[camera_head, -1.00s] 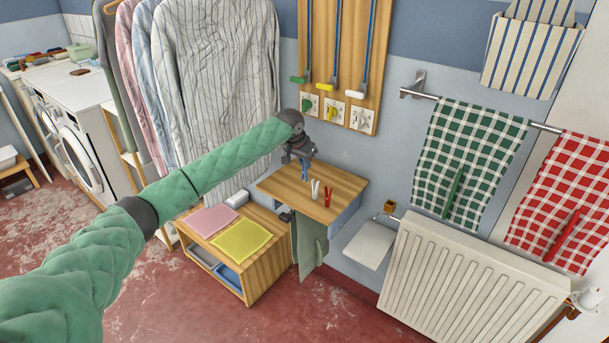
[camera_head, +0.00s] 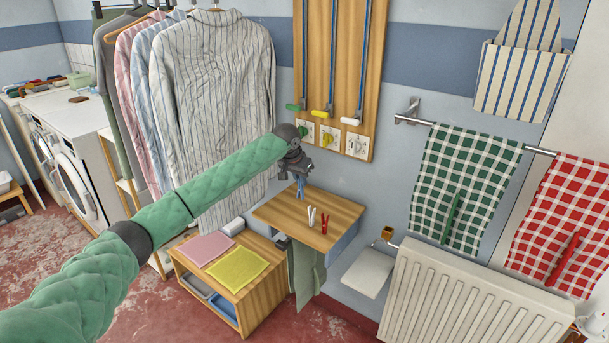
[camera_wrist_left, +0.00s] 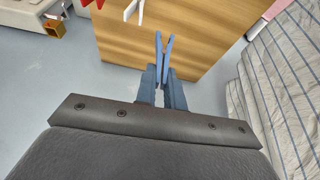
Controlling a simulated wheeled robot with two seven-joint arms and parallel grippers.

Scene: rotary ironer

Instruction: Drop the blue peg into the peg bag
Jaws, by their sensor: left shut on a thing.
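The blue peg (camera_head: 300,187) is in my left gripper (camera_head: 298,173), above the back of the small wooden shelf. In the left wrist view, the blue peg (camera_wrist_left: 164,55) sticks out from between the gripper's blue fingers (camera_wrist_left: 162,88), apart from the shelf. The peg bag (camera_head: 520,80), cream with blue stripes, hangs high on the wall at the right, well away from the gripper. Its inside is hidden. My right gripper is not in view.
A white peg (camera_head: 311,217) and a red peg (camera_head: 324,223) stand on the wooden shelf (camera_head: 345,213). Green (camera_head: 460,190) and red (camera_head: 560,215) checked towels hang on a rail below the bag, above a radiator (camera_head: 465,300). Shirts (camera_head: 215,100) hang at left.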

